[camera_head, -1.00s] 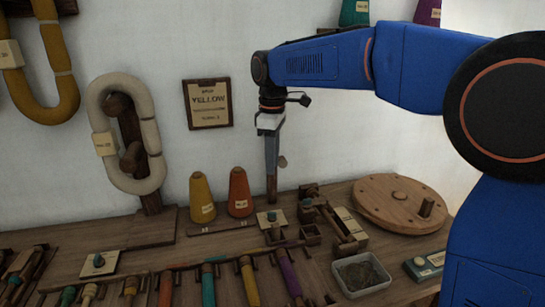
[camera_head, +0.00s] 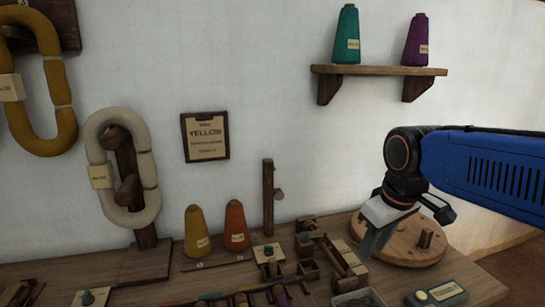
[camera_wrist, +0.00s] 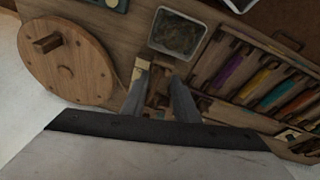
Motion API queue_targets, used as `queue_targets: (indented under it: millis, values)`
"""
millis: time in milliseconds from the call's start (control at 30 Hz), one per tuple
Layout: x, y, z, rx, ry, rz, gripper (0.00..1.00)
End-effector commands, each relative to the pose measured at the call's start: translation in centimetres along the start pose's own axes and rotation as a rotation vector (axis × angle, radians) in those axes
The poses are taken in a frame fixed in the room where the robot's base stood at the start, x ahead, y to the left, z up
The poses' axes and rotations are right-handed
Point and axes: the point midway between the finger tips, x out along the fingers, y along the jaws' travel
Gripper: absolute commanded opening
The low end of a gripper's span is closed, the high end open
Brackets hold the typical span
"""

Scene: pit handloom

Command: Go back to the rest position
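My gripper (camera_head: 374,240) hangs in the air at the right of the head view, fingers down. It is left of and partly in front of the round wooden wheel (camera_head: 425,250). In the wrist view its two fingers (camera_wrist: 157,84) stand apart with nothing held between them, so it is open. The table (camera_head: 120,262) lies below, and the fingers hide part of the wooden fittings on it.
A wall shelf (camera_head: 380,71) holds teal and purple cones. A grey tray (camera_wrist: 178,34) and coloured bobbins (camera_wrist: 262,82) lie on the table. Air left of my gripper is clear.

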Motion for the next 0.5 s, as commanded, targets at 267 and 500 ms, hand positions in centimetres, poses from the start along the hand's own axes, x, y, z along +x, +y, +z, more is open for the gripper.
queue_targets:
  millis: [267,500]
  values:
    - [2.1,0.2,9.0,0.260,0.074,0.049,0.27]
    - [4.3,-0.2,14.0,0.423,0.123,0.077,0.27]
